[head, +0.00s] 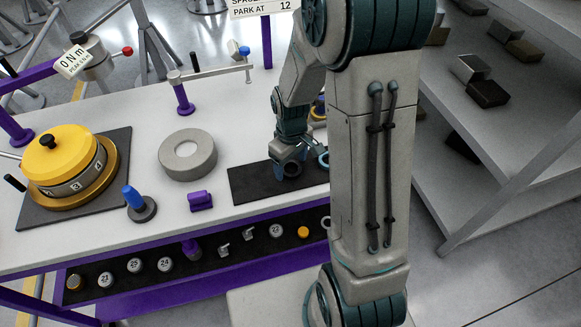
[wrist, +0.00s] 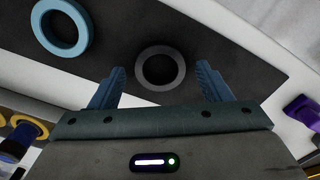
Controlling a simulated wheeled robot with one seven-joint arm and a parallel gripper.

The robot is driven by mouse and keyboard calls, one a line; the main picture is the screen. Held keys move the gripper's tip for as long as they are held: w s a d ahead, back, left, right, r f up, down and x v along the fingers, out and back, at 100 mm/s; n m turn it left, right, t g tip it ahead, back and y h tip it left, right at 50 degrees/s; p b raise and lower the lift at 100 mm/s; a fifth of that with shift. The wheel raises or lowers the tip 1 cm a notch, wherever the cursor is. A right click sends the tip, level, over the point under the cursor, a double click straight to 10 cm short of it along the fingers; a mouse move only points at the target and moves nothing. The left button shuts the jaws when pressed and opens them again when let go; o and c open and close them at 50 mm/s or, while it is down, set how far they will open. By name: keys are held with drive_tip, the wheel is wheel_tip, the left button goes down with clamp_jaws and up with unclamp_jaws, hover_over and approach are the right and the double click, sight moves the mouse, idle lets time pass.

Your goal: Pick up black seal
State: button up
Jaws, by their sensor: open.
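The black seal, a dark grey ring (wrist: 160,86), lies flat on a black mat (wrist: 225,55) in the wrist view. My gripper (wrist: 159,78) is open, with one blue finger on each side of the ring and a gap at both sides. The fingers do not appear to touch it. In the head view my gripper (head: 287,160) is low over the black mat (head: 250,184), and the dark ring shows partly below it (head: 292,175). How high the fingertips are above the mat is hard to tell.
A light blue ring (wrist: 82,38) lies on the same mat close by; my arm partly covers it in the head view. A grey ring (head: 188,155), a purple block (head: 201,201) and a blue-handled tool (head: 134,197) stand on the white bench. A drawer (head: 120,283) holds several small parts.

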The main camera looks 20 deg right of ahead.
drive_tip(key=shift+f, duration=0.35)
drive_tip(key=c, duration=1)
drive_tip(key=shift+c, duration=0.3)
drive_tip(key=shift+r, duration=0.15)
